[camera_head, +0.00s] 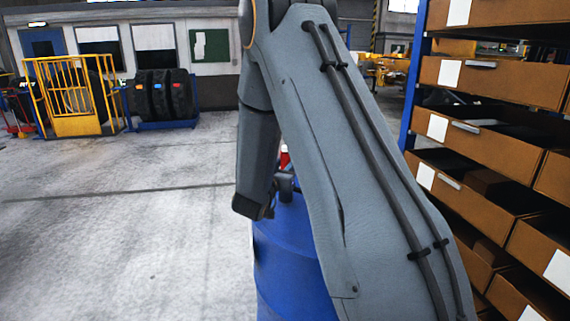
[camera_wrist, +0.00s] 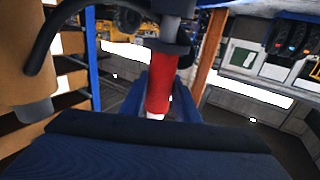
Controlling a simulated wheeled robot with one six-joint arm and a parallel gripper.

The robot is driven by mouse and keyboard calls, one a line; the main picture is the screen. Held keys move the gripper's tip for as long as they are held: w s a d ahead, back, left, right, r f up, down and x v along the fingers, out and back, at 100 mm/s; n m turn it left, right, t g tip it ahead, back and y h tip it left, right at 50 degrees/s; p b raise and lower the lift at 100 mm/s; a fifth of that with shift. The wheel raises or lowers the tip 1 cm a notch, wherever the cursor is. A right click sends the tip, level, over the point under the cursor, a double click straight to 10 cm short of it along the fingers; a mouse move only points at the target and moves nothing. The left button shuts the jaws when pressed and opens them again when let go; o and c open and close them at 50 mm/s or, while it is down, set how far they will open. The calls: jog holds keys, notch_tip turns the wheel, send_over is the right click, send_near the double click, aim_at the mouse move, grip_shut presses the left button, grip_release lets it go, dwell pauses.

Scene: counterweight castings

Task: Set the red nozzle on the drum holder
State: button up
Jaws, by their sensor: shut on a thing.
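The red nozzle (camera_wrist: 159,82) is in the middle of the wrist view, with a white end towards the picture's bottom. The two blue fingers of my gripper (camera_wrist: 160,95) are on either side of it, shut on it. At its other end a dark collar and grey post (camera_wrist: 178,8) meet it or overlap it; I cannot tell if they touch. In the head view a small red and white part, probably the nozzle (camera_head: 284,157), shows just above the blue drum (camera_head: 290,245). Grey parts on the drum top may be the holder, but my arm hides most of them and my gripper.
Shelving with brown bins (camera_head: 490,150) stands close at the right of the drum. A yellow barrier (camera_head: 75,95) and a rack of tyres (camera_head: 165,95) stand far back left. The floor at left is clear. The wrist view appears upside down; a tan cylinder (camera_wrist: 22,55) is at its left.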

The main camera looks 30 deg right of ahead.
jog(key=shift+f+b, duration=0.8)
jog(key=shift+f, duration=0.5)
jog(key=o, duration=1)
jog(key=shift+o, duration=0.2)
jog(key=shift+s+a, duration=0.1)
jog(key=b+v, duration=0.2)
jog(key=v, duration=0.5)
jog(key=shift+s+a, duration=0.2)
jog(key=shift+a, duration=0.05)
